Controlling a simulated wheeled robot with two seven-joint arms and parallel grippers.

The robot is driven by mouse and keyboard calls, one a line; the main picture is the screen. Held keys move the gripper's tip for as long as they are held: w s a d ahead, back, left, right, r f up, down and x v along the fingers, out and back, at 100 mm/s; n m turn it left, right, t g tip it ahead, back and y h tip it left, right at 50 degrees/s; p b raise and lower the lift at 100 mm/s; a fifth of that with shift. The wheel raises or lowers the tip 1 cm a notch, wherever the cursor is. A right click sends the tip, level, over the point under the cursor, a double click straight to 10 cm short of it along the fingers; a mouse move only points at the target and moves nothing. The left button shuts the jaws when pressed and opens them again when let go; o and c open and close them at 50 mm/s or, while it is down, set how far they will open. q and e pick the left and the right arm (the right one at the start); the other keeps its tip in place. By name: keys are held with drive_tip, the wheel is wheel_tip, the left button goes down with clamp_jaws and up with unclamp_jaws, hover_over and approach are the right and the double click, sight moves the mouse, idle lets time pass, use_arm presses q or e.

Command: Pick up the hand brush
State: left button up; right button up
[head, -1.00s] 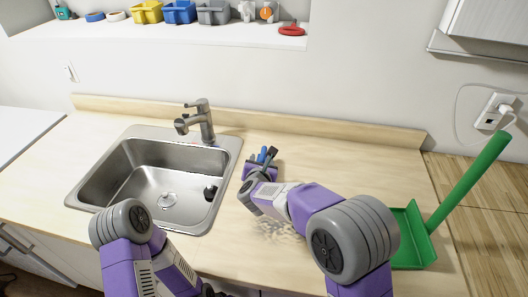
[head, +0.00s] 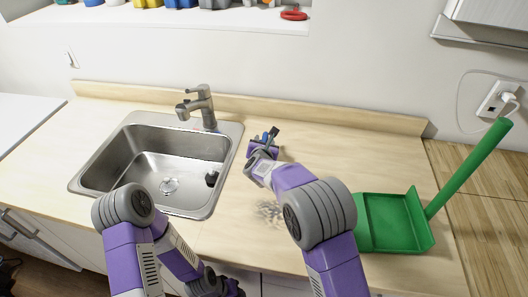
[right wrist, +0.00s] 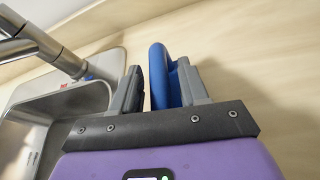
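The hand brush shows as a blue handle (right wrist: 160,75) standing between the two fingers of my right gripper (right wrist: 160,88) in the right wrist view. The handle is close to the right finger, with a narrow gap at the left finger. My right gripper is open around it. In the head view the right gripper (head: 268,138) is over the counter, right of the sink, with a bit of blue between its fingers. The brush's bristles are hidden behind my gripper and wrist.
A sink (head: 160,165) with a faucet (head: 203,105) is to the left of my right gripper. A green dustpan (head: 395,222) with an upright handle stands on the right of the counter (head: 340,160). A speckled patch lies near my right forearm. The counter behind is clear.

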clamp_jaws()
